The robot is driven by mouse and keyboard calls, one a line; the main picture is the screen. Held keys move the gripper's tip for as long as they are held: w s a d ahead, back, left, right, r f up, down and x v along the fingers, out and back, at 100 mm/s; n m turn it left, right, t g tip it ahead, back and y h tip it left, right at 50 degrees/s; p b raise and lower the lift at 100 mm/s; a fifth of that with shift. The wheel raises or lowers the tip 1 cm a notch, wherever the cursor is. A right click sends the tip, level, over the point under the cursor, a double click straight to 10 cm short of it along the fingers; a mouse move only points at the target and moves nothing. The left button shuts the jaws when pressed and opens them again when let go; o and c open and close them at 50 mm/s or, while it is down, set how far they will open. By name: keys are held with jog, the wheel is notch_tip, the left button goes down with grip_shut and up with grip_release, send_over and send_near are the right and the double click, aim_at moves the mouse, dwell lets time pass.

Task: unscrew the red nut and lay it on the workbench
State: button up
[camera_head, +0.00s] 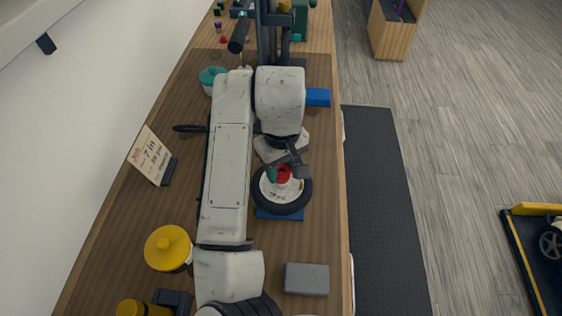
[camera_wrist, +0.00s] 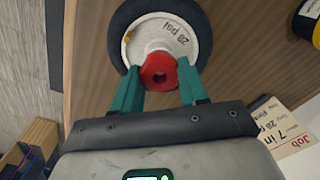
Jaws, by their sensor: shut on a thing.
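The red nut (camera_wrist: 158,73) sits at the centre of a white-hubbed wheel with a black tyre, seen in the wrist view. It also shows in the head view (camera_head: 283,173). The wheel (camera_head: 281,203) lies on a blue base (camera_head: 280,214) on the wooden workbench (camera_head: 325,240). My gripper (camera_wrist: 160,82) has green fingers on both sides of the red nut, shut on it. The nut appears to be at the hub; I cannot tell whether it is still threaded. My arm hides part of the bench.
A grey block (camera_head: 306,279) lies near the front right of the bench. A yellow-lidded jar (camera_head: 168,248) and a job card (camera_head: 150,155) stand at the left. A blue block (camera_head: 318,97) lies farther back. Bare wood shows right of the wheel.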

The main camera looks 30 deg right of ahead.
aim_at(283, 172)
jog(key=shift+s+d+n+p, duration=0.15)
jog(key=shift+n+p, duration=0.8)
jog(key=shift+n, duration=0.15)
jog(key=shift+s+d+n+p, duration=0.1)
jog(key=shift+d+n+p, duration=0.05)
jog(key=shift+n+p, duration=0.85)
jog(key=n, duration=0.4)
jog(key=shift+f+n, duration=0.1)
jog(key=shift+n, duration=0.3)
jog(key=o, duration=0.8)
jog(key=shift+d, duration=0.1)
jog(key=o, duration=0.3)
jog(key=shift+w, duration=0.15)
jog(key=shift+a, duration=0.2)
jog(key=shift+r, duration=0.2)
jog(key=shift+a+r, duration=0.1)
jog(key=shift+r, duration=0.1)
notch_tip(283, 172, up, 10)
jog(key=shift+r, duration=0.1)
